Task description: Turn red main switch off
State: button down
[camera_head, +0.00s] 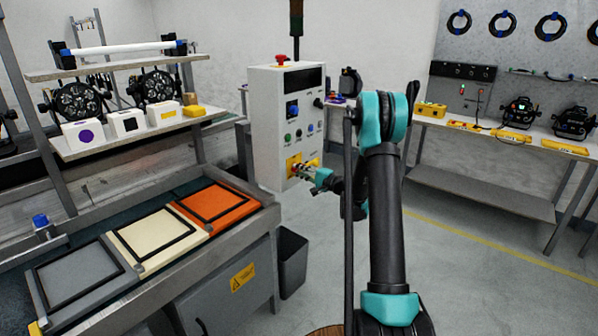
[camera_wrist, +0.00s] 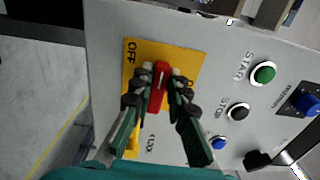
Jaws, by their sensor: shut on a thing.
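The red main switch handle (camera_wrist: 158,88) sits on a yellow plate (camera_wrist: 196,60) on the grey control cabinet, with the word OFF at the plate's upper left in the wrist view. My gripper (camera_wrist: 160,82) is shut on the red handle, one finger on each side of it. In the head view my gripper (camera_head: 303,170) reaches the yellow plate low on the front of the cabinet (camera_head: 264,110). The handle is mostly hidden by my fingers there.
Green START (camera_wrist: 263,73), black STOP (camera_wrist: 238,112) and blue (camera_wrist: 219,142) buttons are beside the plate. A red mushroom button (camera_head: 281,59) tops the cabinet. A workbench with coloured frames (camera_head: 216,205) stands left; a dark bin (camera_head: 291,262) is below. Floor to the right is clear.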

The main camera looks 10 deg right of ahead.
dwell(0.6)
jog(key=c, duration=1.5)
grip_release()
jog(key=v, duration=1.2)
